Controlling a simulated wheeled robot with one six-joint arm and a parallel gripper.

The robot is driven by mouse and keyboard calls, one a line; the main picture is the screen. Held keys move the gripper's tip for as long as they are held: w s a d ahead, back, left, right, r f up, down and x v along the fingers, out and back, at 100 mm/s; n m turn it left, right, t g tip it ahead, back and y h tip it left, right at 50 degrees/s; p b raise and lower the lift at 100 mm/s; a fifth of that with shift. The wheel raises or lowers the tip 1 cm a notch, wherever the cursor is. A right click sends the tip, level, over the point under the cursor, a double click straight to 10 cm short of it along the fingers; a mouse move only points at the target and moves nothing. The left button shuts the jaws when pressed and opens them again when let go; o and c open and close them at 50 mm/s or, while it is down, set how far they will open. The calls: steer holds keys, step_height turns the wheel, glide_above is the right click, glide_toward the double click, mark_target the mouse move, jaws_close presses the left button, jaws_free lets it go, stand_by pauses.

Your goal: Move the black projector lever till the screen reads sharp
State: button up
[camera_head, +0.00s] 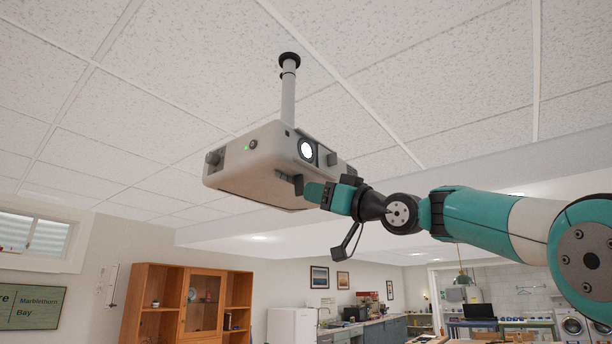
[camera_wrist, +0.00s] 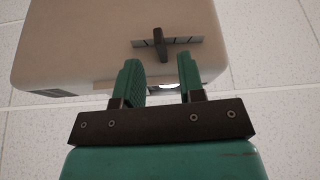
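The pale projector (camera_head: 262,165) hangs from the ceiling on a short pole, its lens lit. In the wrist view its underside (camera_wrist: 75,45) carries the black lever (camera_wrist: 158,42), upright in the picture across a marked slot (camera_wrist: 185,42). My gripper (camera_head: 312,191) is just below the projector's lens end. In the wrist view my gripper (camera_wrist: 159,66) has its two green fingers apart, with the lever's lower end lined up between the tips. Nothing is seen clamped, and I cannot tell whether a finger touches the lever.
The ceiling (camera_head: 420,70) is close above the projector. A wooden cabinet (camera_head: 160,305) stands below at the left, and a kitchen counter (camera_head: 370,328) is farther back. The air around my gripper looks clear except for the projector.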

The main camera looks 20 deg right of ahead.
mark_target(299, 185)
steer(key=p+x, duration=0.1)
steer(key=x, duration=0.3)
steer(key=shift+p, duration=0.35)
jaws_close()
